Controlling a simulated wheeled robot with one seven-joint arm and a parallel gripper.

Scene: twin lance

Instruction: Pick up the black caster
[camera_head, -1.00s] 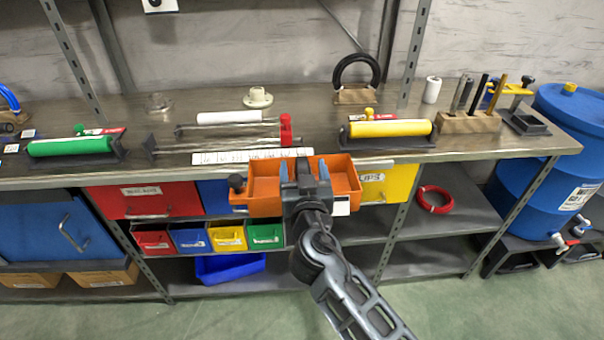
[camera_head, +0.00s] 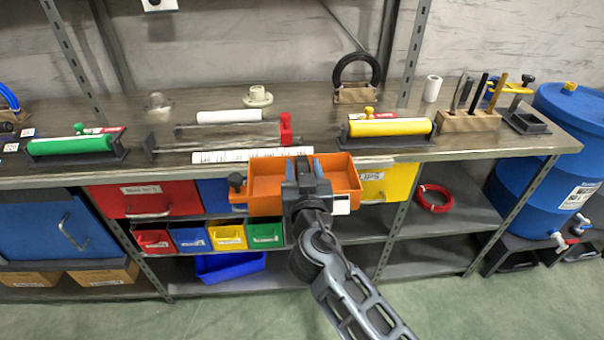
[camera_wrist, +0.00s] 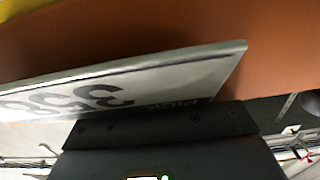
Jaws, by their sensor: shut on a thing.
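A small black round piece, which looks like the black caster (camera_head: 236,181), shows at the left end of an orange bin (camera_head: 262,207) in the head view. My gripper (camera_head: 304,168) is at the middle of the bin's near side, to the right of the black piece and apart from it. The wrist view is filled by the orange wall (camera_wrist: 190,35) and a white label plate (camera_wrist: 150,80). The black piece is not seen there.
The workbench (camera_head: 330,140) behind holds a yellow roller (camera_head: 390,128), a green roller (camera_head: 70,145), a red-ended clamp (camera_head: 286,128) and a wooden tool block (camera_head: 468,122). Drawers and small bins sit below. A blue barrel (camera_head: 575,120) stands right. The floor in front is clear.

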